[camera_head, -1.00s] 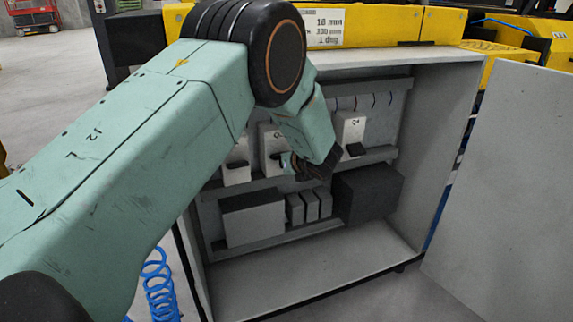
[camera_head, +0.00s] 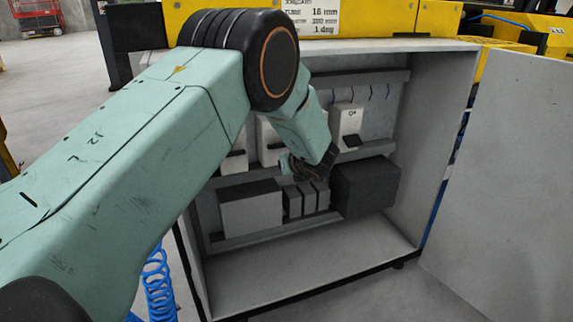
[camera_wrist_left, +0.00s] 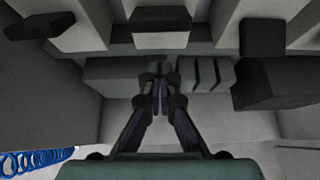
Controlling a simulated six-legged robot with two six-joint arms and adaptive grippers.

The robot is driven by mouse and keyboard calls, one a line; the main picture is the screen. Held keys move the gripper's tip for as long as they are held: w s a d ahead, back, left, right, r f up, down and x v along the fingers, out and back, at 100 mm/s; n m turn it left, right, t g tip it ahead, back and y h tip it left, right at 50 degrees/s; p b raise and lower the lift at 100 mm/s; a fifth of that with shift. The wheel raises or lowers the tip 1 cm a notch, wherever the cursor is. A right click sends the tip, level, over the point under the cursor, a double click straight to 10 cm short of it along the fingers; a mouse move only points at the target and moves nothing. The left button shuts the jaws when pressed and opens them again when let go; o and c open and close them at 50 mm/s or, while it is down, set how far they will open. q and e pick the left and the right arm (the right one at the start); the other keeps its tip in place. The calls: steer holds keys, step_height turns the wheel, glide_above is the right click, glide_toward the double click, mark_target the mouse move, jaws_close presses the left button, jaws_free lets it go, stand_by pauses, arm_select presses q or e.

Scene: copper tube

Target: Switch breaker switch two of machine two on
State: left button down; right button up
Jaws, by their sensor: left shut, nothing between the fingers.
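Three white breakers with dark levers stand in a row inside the open grey cabinet (camera_head: 445,130). The left breaker (camera_head: 233,162) and middle breaker (camera_head: 268,140) are partly covered by my left arm in the head view; the right breaker (camera_head: 347,121) is clear, its lever (camera_head: 350,141) near its lower end. In the left wrist view, the middle lever (camera_wrist_left: 160,16) is at the top centre, above my fingers. My left gripper (camera_wrist_left: 160,70) is shut and empty, below the middle lever and apart from it in that view. Its fingers (camera_head: 308,170) look dark and blurred in the head view.
Below the breakers are a grey box (camera_head: 250,212), several slim grey modules (camera_head: 307,199) and a large dark box (camera_head: 368,190), close to my fingers. The open cabinet door (camera_head: 500,190) stands at the right. The cabinet floor (camera_head: 320,268) is bare.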

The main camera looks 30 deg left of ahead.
arm_select(q)
steer(key=r+p+v, duration=0.1)
steer(key=p+v, duration=0.2)
steer(key=v, duration=0.6)
steer(key=shift+a+r, duration=0.25)
steer(key=shift+r, duration=0.1)
steer(key=shift+w+d, duration=0.1)
steer(key=shift+d, duration=0.05)
